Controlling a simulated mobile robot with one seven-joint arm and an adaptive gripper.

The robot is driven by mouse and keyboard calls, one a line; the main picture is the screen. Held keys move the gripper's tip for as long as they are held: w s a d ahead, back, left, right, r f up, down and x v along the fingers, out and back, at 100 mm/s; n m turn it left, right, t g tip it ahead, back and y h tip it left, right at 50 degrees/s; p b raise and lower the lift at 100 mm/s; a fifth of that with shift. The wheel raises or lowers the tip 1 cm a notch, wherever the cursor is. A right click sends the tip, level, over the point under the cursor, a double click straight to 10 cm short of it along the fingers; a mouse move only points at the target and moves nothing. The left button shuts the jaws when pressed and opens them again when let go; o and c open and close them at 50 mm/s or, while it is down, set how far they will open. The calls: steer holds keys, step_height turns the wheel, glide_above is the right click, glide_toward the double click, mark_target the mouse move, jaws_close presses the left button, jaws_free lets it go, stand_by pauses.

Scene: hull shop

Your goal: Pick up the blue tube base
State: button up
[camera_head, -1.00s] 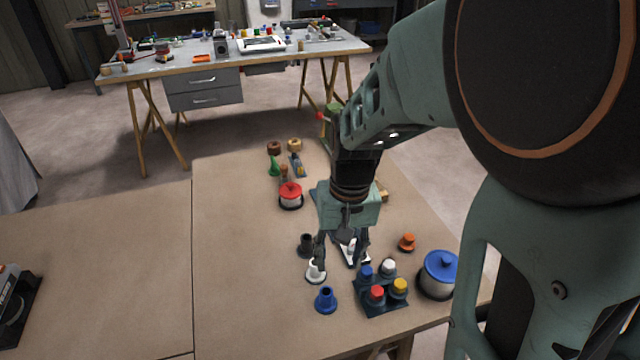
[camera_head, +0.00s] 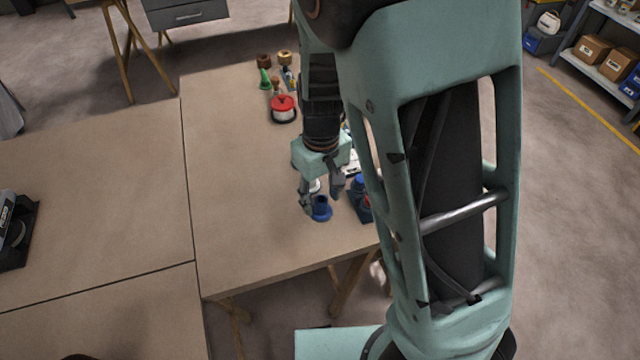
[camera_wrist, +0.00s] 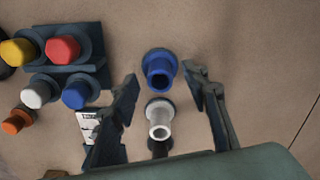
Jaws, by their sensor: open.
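The blue tube base (camera_head: 320,209) stands upright on the brown table, a flanged ring with a hollow blue tube. In the wrist view the blue tube base (camera_wrist: 160,68) is just beyond the fingertips, roughly centred between them. My gripper (camera_head: 320,190) is open and points down above the table, close to the blue tube base. In the wrist view my gripper (camera_wrist: 160,84) has its fingers apart, with a white tube base (camera_wrist: 159,117) between them, nearer the palm. The white one is mostly hidden in the head view.
Left of the fingers in the wrist view is a dark tray (camera_wrist: 87,64) with red, yellow, white and blue caps; an orange piece (camera_wrist: 17,121) lies beside it. A red-lidded container (camera_head: 283,108) stands farther back.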

step_height(320, 180, down, 2)
steer(key=shift+f, duration=0.15)
jaws_close()
stand_by(0.3)
